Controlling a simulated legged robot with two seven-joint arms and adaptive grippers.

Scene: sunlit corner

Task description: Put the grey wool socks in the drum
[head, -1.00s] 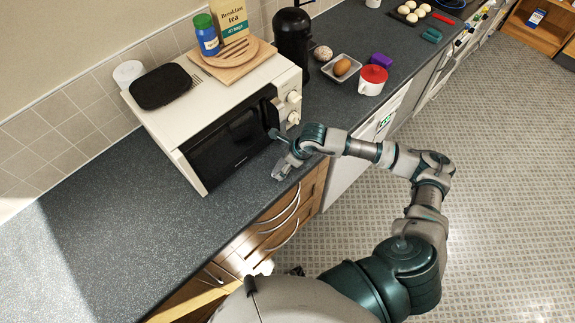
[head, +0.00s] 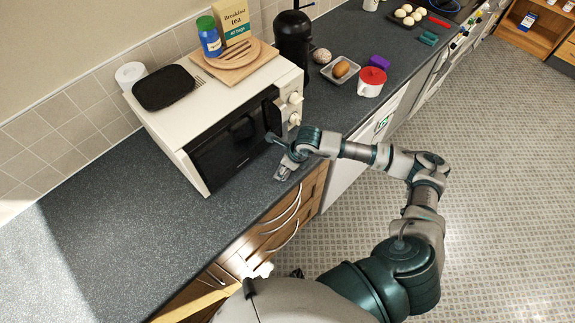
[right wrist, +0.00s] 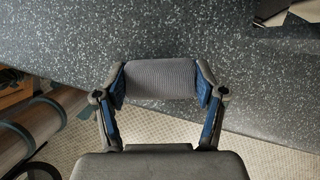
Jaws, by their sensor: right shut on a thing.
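The grey wool socks (right wrist: 160,78) show in the right wrist view as a ribbed grey roll between my right gripper's two blue-padded fingers. My right gripper (right wrist: 161,88) is shut on them. In the head view my right gripper (head: 284,172) is above the counter's front edge, just in front of the microwave's right end; the socks are too small to make out clearly there. The drum cannot be seen in any view. A white appliance front (head: 350,176) shows below the counter, right of the wooden drawers. My left gripper is out of view.
A white microwave (head: 196,128) stands on the dark speckled counter (head: 85,225), with a black plate, boards, a jar and a tea box on top. The tiled floor is open.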

